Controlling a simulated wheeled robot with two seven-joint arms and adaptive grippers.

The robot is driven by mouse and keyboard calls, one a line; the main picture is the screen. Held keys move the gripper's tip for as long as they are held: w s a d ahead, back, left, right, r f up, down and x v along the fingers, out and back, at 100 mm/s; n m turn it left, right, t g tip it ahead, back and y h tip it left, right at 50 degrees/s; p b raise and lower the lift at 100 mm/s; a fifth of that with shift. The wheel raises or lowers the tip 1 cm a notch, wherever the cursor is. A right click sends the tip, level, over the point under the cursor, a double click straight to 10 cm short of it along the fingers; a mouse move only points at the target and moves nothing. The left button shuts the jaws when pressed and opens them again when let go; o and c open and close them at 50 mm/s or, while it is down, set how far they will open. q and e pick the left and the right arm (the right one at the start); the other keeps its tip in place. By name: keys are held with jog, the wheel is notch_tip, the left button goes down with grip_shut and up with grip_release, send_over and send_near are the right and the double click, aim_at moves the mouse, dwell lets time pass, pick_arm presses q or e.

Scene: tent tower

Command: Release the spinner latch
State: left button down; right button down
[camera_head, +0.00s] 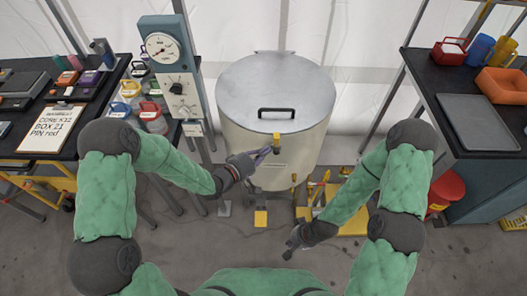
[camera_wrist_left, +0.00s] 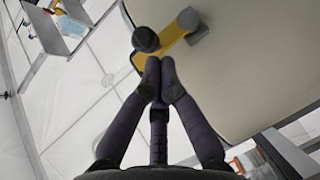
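The spinner is a large cream drum (camera_head: 292,160) with a grey lid (camera_head: 273,85) and a black lid handle (camera_head: 276,112). Its latch (camera_head: 277,137) is a small yellow piece with a dark knob on the front rim. In the left wrist view the yellow latch bar (camera_wrist_left: 168,42) lies along the drum edge, with the dark round knob (camera_wrist_left: 145,39) at its near end. My left gripper (camera_head: 267,153) is just below the latch; its fingertips (camera_wrist_left: 160,66) are together, close to the knob, with nothing seen between them. Contact is unclear. My right gripper (camera_head: 290,250) hangs low, away from the drum.
A left bench (camera_head: 95,95) holds tools, jars and a paper sign (camera_head: 52,128). A gauge post (camera_head: 172,70) stands left of the drum. A right bench (camera_head: 455,130) holds coloured containers. A yellow floor rack (camera_head: 345,218) stands right of the drum's foot.

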aim_at(277, 150)
pick_arm(q)
jog(key=shift+d+r, duration=0.15)
jog(key=shift+r, duration=0.05)
jog(key=shift+d+r+m+g+y+p, duration=0.3)
jog(key=shift+m+y+p, duration=0.35)
jog(key=shift+p, duration=0.3)
jog(key=shift+d+r+m+y+p, duration=0.25)
jog(key=shift+d+y+p, duration=0.25)
jog(key=shift+p, duration=0.2)
jog(key=d+m+y+p, duration=0.1)
jog(key=d+m+g+y+p, duration=0.1)
jog(key=p, duration=0.1)
jog(key=shift+s+d+r+y, duration=0.1)
jog(key=shift+d+r+y, duration=0.15)
jog(key=shift+y, duration=0.1)
jog(key=d+f+m+y+p, duration=0.3)
jog(key=d+y+p, duration=0.2)
jog(key=p, duration=0.6)
jog(key=shift+d+g+y+p, duration=0.25)
jog(key=shift+g+y+p, duration=0.15)
jog(key=shift+y, duration=0.3)
jog(key=shift+f, duration=0.15)
